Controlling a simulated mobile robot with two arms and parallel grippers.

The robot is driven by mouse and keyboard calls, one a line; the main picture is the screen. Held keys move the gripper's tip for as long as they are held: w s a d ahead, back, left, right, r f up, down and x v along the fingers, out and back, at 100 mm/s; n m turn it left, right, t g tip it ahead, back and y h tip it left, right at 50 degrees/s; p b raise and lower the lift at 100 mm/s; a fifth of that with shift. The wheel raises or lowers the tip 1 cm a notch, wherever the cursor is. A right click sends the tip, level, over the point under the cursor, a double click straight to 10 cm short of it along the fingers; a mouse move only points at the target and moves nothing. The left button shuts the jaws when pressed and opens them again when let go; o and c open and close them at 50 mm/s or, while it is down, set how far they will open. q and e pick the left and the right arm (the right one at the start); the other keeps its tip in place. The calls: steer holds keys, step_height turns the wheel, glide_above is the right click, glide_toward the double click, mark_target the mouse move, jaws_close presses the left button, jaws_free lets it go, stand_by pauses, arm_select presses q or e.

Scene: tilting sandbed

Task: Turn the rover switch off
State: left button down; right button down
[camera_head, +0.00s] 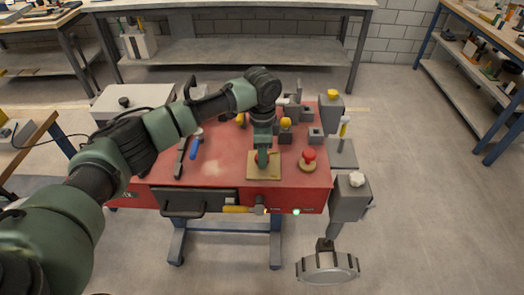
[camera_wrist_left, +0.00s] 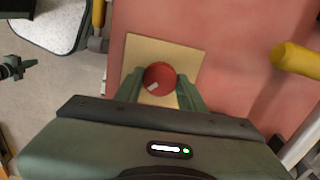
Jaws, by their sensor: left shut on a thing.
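My left gripper (camera_head: 262,160) is over a square beige plate (camera_head: 275,173) on the red bench top. In the left wrist view my left gripper (camera_wrist_left: 161,97) is shut on a round red knob (camera_wrist_left: 158,76) with a small white mark, one finger on each side. The knob sits on the beige plate (camera_wrist_left: 190,56); in the head view my gripper hides it. No label shows which control is the rover switch. My right gripper is not in view.
The red bench (camera_head: 215,165) also carries a red mushroom button (camera_head: 309,155) to the right, a blue-handled tool (camera_head: 195,146) to the left and several yellow-topped controls behind. A grey box with a white knob (camera_head: 356,180) stands at the right edge.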

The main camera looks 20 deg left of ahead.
arm_select(q)
steer(key=n+p, duration=0.3)
steer(key=p, duration=0.1)
steer(key=n+p, duration=0.3)
steer(key=p, duration=0.1)
steer(key=n+p, duration=0.4)
steer(key=p, duration=0.1)
steer(key=shift+d+r, duration=0.1)
steer(key=shift+r, duration=0.15)
steer(key=n+p, duration=0.2)
steer(key=n, duration=0.1)
steer(key=shift+n, duration=0.4)
steer(key=shift+w+f+n+p, duration=0.1)
steer(key=shift+f+n+p, duration=0.05)
steer(key=shift+n+p, duration=1.3)
steer(key=shift+n, duration=0.35)
steer(key=c, duration=0.9)
jaws_free()
steer(key=shift+o, duration=0.2)
steer(key=shift+r+b, duration=0.7)
steer(key=shift+r, duration=3.15)
